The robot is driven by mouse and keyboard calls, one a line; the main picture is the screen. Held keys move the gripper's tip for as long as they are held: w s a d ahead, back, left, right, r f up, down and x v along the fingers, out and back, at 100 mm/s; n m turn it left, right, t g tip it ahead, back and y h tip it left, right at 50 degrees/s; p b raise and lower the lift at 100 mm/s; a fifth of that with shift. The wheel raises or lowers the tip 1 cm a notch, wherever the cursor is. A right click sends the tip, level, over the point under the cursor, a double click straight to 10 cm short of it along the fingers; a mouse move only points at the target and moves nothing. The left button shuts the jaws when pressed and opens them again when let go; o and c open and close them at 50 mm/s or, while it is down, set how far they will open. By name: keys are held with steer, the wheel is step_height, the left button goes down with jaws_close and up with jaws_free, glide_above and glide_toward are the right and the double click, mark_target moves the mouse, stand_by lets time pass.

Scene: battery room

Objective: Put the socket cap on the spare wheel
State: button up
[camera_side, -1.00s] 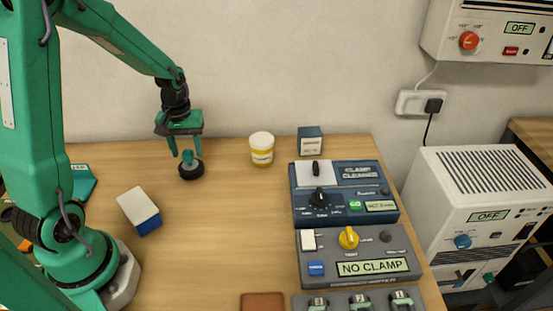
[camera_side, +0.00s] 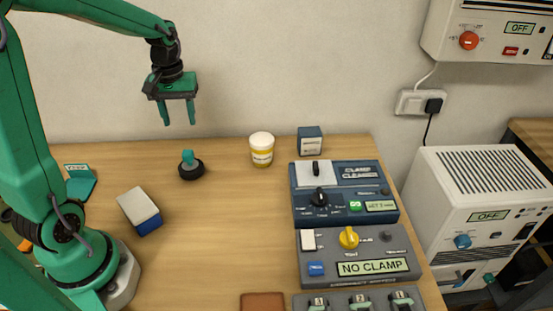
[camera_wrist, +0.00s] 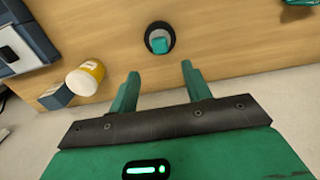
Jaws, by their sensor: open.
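A small black wheel (camera_side: 191,172) lies flat on the table at the back left in the side view. A teal cap (camera_side: 188,157) sits on top of it, at its middle. In the wrist view the black wheel (camera_wrist: 160,29) shows as a dark ring around the teal cap (camera_wrist: 159,42), ahead of the fingers. My gripper (camera_side: 179,122) is open and empty, raised above the wheel and a little to its left in the side view. Its two teal fingers (camera_wrist: 158,80) are spread apart in the wrist view, with nothing between them.
A white and yellow tub (camera_side: 262,150) and a blue box (camera_side: 310,141) stand at the back. A clamp cleaner (camera_side: 340,170) and a "NO CLAMP" unit (camera_side: 357,240) fill the right. A white and blue block (camera_side: 139,210) lies left. The middle table is clear.

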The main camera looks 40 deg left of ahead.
stand_by(0.4)
steer(key=s+d+r+m+t, duration=0.5)
steer(key=s+d+r+m, duration=0.3)
steer(key=s+d, duration=0.3)
steer(key=shift+s+d+m+t, duration=0.35)
steer(key=shift+d+m, duration=0.15)
steer(key=shift+d, duration=0.45)
